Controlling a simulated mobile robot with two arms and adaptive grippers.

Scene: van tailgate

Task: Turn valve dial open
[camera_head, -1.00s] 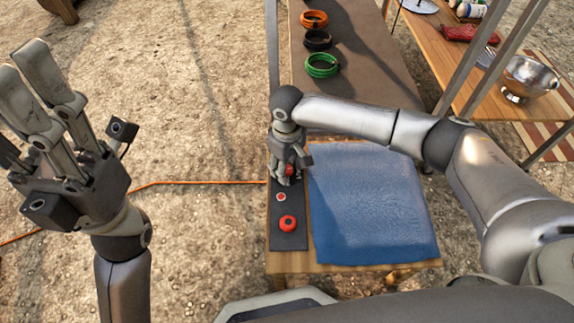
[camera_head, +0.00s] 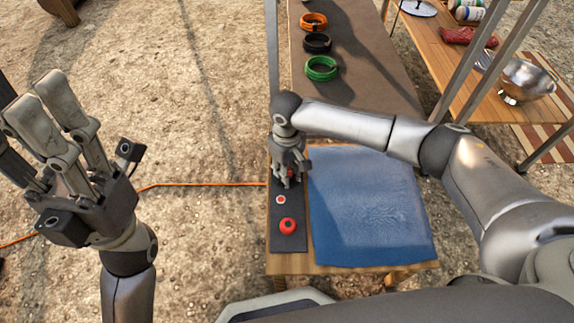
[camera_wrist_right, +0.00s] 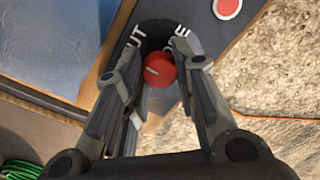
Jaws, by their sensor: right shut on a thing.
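The red valve dial (camera_wrist_right: 160,70) sits on a dark round base on the panel, with a short white line on its face. White letters, partly hidden by the fingers, are printed around it. In the head view, only a little red of the dial shows under my right gripper (camera_head: 289,181). In the right wrist view, the fingers of my right gripper (camera_wrist_right: 163,82) stand on both sides of the dial and are shut on it. My left gripper (camera_head: 55,115) is raised at the far left, fingers apart and empty, far from the panel.
Orange, black and green coils (camera_head: 321,68) lie behind. A side table holds a metal bowl (camera_head: 527,82).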

